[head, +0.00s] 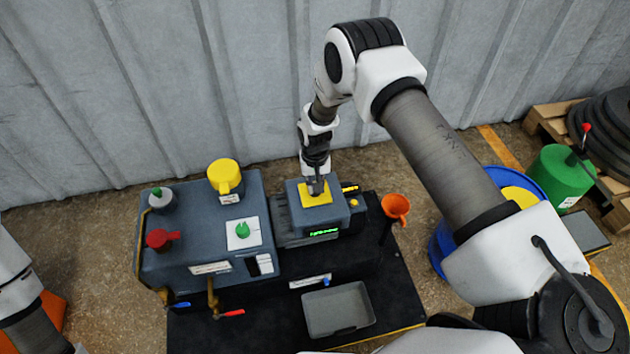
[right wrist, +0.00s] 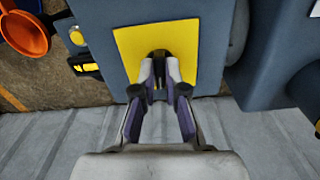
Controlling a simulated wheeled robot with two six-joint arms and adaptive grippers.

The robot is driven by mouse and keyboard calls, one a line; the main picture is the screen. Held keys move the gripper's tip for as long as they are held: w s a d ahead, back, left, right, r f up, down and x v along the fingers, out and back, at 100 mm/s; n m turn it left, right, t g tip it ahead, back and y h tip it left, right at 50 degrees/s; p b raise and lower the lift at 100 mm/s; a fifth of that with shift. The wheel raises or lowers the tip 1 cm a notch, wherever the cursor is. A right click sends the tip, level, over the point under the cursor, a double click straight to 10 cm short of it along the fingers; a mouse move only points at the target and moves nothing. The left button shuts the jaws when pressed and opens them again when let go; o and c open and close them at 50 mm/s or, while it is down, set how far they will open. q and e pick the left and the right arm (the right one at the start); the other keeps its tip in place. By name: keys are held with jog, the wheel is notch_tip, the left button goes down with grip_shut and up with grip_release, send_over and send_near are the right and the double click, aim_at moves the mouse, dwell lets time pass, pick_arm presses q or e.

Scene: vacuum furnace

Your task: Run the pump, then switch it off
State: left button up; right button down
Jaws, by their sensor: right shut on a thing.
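The grey pump box (head: 341,213) with a lit green display stands on the right of the black bench. A yellow plate (head: 306,198) lies on its top, and it also shows in the right wrist view (right wrist: 205,50). A small dark knob (right wrist: 160,55) stands up from the plate. My right gripper (head: 316,190) reaches down to the plate from above. In the right wrist view its fingertips (right wrist: 159,72) are shut on the knob, whose lower part they partly hide. The display's text is too small to read. My left gripper is outside the head view.
A larger blue-grey cabinet (head: 185,255) stands left of the pump box, with a yellow handle (head: 225,175), a red handle (head: 162,238) and a green knob (head: 243,230). A grey tray (head: 338,310) sits in front. An orange funnel (head: 396,207) stands close on the right.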

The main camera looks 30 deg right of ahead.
jog(key=m+p, duration=0.1)
jog(key=m, duration=0.4)
dwell(0.5)
jog(key=c, duration=1.2)
grip_release()
notch_tip(320, 180, up, 12)
